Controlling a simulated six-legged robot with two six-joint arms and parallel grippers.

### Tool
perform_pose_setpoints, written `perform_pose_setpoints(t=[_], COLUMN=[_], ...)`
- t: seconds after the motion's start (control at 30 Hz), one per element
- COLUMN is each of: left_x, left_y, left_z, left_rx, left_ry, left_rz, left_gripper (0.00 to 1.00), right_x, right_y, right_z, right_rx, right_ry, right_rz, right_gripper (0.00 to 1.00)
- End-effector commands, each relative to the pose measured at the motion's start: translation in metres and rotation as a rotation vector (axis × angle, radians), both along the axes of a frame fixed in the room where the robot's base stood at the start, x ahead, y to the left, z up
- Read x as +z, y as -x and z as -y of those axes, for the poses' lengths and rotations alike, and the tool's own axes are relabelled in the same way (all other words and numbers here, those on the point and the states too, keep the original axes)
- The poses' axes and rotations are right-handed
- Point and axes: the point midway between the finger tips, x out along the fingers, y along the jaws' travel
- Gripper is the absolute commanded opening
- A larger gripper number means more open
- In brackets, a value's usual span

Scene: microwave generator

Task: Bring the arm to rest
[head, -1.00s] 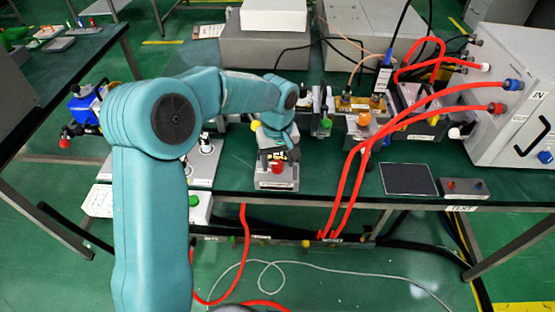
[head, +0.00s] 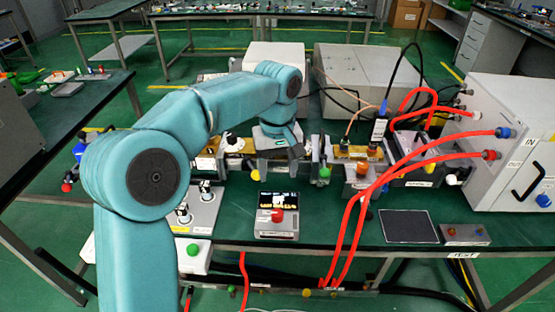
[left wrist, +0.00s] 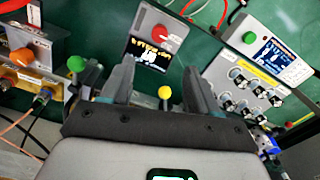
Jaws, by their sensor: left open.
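My teal left arm comes in from the left in the head view. Its left gripper (head: 277,165) hangs over the bench, behind the small box with a red knob and a lit display (head: 277,216), and appears clear of it. In the left wrist view the two fingers of the left gripper (left wrist: 160,75) stand wide apart with nothing held between them. A yellow knob (left wrist: 165,92) shows between the fingers, farther away. The red-knob box (left wrist: 152,42) lies beyond the fingertips. The fingertips are hard to make out in the head view. My right gripper is in neither view.
Red cables (head: 356,215) run from the grey generator box (head: 500,135) and hang over the bench's front edge. A black pad (head: 408,226) lies at front right. A panel with several knobs (head: 200,222) is at front left. Waveguide parts (head: 360,152) line the bench behind.

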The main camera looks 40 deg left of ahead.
Motion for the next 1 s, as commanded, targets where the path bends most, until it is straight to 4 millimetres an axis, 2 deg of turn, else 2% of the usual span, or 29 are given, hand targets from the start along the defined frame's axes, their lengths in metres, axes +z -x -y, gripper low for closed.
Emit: perform_pose_setpoints(t=[0.1,0.2,1.0], left_x=[0.0129,0.0163,0.0163], left_y=[-0.0002,0.0002,0.0030], left_z=[0.0003,0.0004,0.0000], left_rx=[-0.001,-0.001,0.000], left_ry=[0.000,0.000,-0.001], left_rz=[0.001,0.000,-0.001], left_gripper=[0.60,0.60,0.60], right_x=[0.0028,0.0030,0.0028], right_y=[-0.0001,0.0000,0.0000], right_z=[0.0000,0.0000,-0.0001], right_rx=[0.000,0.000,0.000], right_ry=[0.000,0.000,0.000], right_rz=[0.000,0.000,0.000], right_gripper=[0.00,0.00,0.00])
